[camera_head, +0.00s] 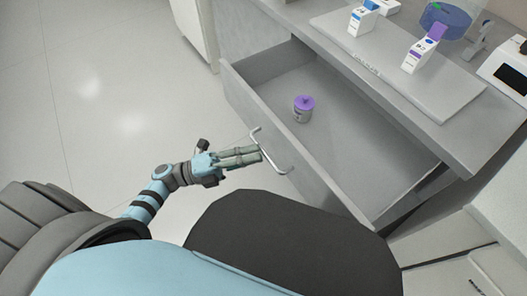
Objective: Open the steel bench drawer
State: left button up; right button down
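The steel bench drawer (345,128) is pulled well out from under the worktop, and its inside is in plain view. A bent bar handle (281,169) sits on the drawer's front panel (315,172). My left gripper (260,155) reaches in from the left, with its fingertips at the middle of the handle. The two fingers lie near each other. From above I cannot tell whether they are closed on the bar. My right gripper is out of view.
A small jar with a purple lid (303,109) stands inside the drawer. The floor at left (90,90) is clear.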

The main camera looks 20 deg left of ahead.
pick_arm(q)
jog(key=v, duration=0.8)
jog(key=shift+a, duration=0.15)
jog(key=shift+f, duration=0.1)
